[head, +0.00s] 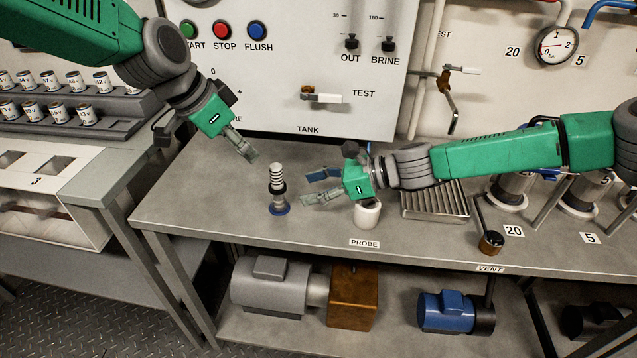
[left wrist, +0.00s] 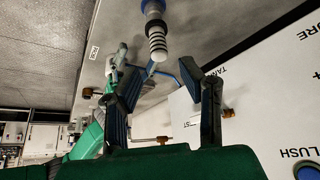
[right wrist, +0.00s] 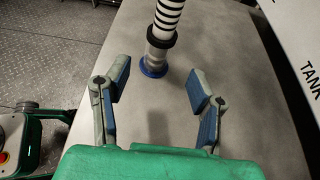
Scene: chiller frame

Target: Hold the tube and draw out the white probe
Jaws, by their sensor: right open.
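The white probe (head: 277,172), ribbed with dark bands, stands upright in the grey tube (head: 278,200). The tube has a dark collar and a blue foot on the bench. My left gripper (head: 248,153) is open, above and left of the probe. In the left wrist view the probe (left wrist: 157,45) shows beyond and between its open fingers. My right gripper (head: 310,186) is open, right of the tube, its fingers pointing at it. In the right wrist view the tube (right wrist: 157,54) stands ahead of the open fingers (right wrist: 158,78). Neither gripper touches the tube or probe.
A white cup-like holder (head: 367,217) stands behind the PROBE label (head: 364,244), close below my right gripper. A slotted drain tray (head: 434,200) lies farther right. The panel (head: 290,60) with buttons and valve handles rises behind. The bench is clear around the tube.

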